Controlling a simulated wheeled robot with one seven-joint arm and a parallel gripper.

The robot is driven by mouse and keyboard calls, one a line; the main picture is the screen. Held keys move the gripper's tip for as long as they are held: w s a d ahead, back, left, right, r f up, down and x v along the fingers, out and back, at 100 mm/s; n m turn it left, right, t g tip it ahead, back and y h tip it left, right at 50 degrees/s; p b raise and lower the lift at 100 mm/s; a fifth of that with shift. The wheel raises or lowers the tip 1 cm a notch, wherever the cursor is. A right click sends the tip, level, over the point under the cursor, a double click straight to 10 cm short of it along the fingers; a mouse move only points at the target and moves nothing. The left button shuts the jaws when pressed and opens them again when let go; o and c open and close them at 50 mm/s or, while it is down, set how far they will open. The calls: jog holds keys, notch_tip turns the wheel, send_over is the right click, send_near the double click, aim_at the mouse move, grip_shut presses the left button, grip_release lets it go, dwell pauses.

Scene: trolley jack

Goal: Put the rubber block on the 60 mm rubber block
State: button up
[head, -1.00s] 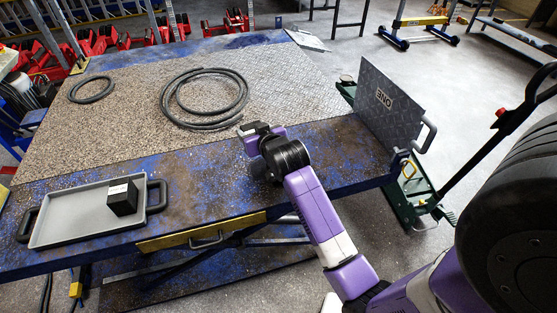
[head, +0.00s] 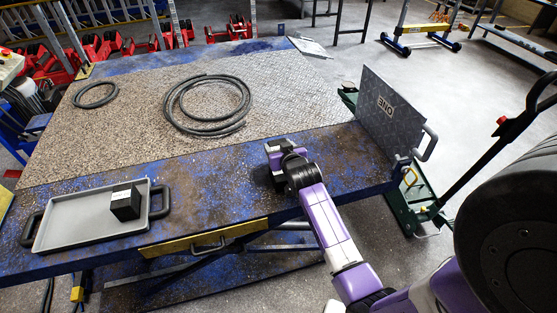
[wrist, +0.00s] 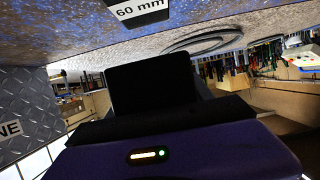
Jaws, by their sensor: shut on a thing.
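My gripper (head: 279,152) is low over the table's front right part in the head view, partly hidden by my wrist. In the wrist view it is shut on a dark rubber block (wrist: 150,82), which fills the middle of the picture. A white label reading "60 mm" marks the 60 mm rubber block (wrist: 140,10) at the top edge of the wrist view; most of that block is cut off. It looks close to the held block, but I cannot tell whether they touch. Another black block (head: 126,206) with a white label stands in the tray at the left.
The grey tray (head: 75,222) with black handles lies on the table's (head: 200,180) front left. Two hose coils (head: 207,104) (head: 95,95) lie farther back. A grey tread plate (head: 385,108) stands upright at the right edge, near a green trolley jack (head: 408,205).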

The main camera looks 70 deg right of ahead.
jog(key=shift+f, duration=3)
jog(key=shift+f, duration=0.15)
jog(key=o, duration=1.7)
jog(key=shift+o, duration=0.2)
